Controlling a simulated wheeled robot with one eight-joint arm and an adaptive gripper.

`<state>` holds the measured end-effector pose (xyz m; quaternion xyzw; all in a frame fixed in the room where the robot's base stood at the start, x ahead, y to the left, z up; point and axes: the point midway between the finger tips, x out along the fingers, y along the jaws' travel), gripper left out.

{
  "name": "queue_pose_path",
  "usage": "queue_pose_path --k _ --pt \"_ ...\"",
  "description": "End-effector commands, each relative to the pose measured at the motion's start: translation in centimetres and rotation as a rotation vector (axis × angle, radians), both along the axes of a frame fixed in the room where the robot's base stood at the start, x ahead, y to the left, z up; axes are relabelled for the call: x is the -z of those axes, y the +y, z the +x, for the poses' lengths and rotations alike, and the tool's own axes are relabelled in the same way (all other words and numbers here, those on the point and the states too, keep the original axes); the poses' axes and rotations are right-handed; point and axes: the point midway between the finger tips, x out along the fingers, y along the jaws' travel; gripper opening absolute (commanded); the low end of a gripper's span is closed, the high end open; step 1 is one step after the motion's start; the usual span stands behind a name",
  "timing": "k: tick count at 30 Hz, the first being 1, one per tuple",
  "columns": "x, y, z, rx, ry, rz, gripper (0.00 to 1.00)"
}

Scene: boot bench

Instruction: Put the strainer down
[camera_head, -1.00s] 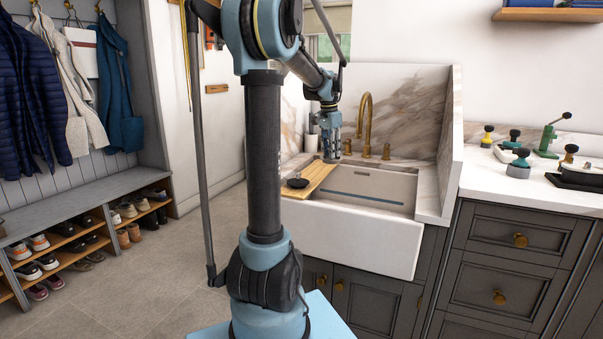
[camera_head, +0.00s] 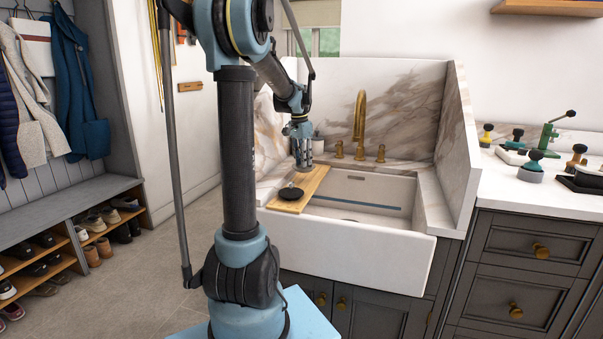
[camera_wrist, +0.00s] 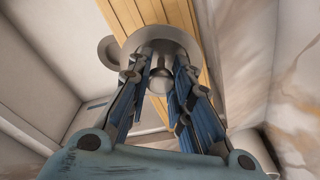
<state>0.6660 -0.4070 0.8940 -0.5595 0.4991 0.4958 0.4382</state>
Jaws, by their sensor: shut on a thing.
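My gripper (camera_head: 302,166) points down above the wooden board (camera_head: 301,193) at the left of the white sink. In the wrist view its two fingers (camera_wrist: 161,70) are shut on the strainer (camera_wrist: 160,35), a grey round disc with a knob between the fingertips. The strainer is held above the board (camera_wrist: 205,80); the gap below it is hard to judge. In the head view I cannot make out the strainer clearly against the gripper.
The sink basin (camera_head: 365,190) is open to the right, with a brass faucet (camera_head: 360,118) behind. Marble panels (camera_head: 395,95) stand behind and beside it. Several knobbed tools stand on the right counter (camera_head: 510,190).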

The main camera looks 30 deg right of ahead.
Motion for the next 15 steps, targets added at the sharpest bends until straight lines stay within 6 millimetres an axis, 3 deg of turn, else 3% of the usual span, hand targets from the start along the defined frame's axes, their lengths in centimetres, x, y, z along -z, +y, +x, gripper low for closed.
queue_pose_path --k 15 --pt "4.6 -0.4 -0.3 0.006 0.0 0.0 0.0"
